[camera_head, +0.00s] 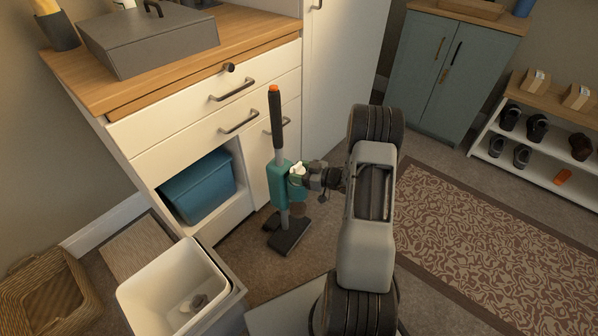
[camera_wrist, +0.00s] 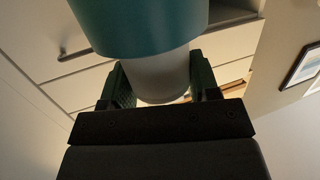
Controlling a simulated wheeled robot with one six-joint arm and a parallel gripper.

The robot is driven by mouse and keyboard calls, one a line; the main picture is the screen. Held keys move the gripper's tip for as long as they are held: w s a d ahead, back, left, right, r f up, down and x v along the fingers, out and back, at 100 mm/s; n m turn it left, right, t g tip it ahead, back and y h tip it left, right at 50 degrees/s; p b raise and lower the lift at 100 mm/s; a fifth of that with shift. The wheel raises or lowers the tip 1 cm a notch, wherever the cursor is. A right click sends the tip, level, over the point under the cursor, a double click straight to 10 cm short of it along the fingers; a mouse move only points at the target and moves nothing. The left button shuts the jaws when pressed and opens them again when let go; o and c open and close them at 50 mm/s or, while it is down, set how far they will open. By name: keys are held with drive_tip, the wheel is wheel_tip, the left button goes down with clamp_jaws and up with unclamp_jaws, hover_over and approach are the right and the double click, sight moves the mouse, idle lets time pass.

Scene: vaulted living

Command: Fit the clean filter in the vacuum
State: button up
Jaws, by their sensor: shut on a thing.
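The upright vacuum (camera_head: 283,188) has a teal body, a grey pole, a dark handle with an orange tip and a black floor head. It stands in front of the white cabinet. My gripper (camera_head: 306,177) is at the right side of the teal body. It is shut on a white cylinder, which looks like the clean filter (camera_head: 296,169). In the wrist view the white filter (camera_wrist: 158,78) sits between the two fingers, with a teal cylinder (camera_wrist: 140,22) directly beyond it. Whether the filter is inside the teal part or only against it I cannot tell.
A white bin (camera_head: 150,291) with a small grey object (camera_head: 197,301) in it stands at the front left, beside a wicker basket (camera_head: 48,297). A blue tub (camera_head: 198,187) is in the cabinet's open bay. A patterned rug (camera_head: 490,255) and shoe rack (camera_head: 540,143) are right.

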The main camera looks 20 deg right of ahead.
drive_tip(key=shift+f+b, duration=0.8)
drive_tip(key=shift+f, duration=0.4)
drive_tip(key=o, duration=1.1)
drive_tip(key=p+v, duration=0.3)
drive_tip(key=v, duration=1.1)
drive_tip(key=shift+p, duration=0.4)
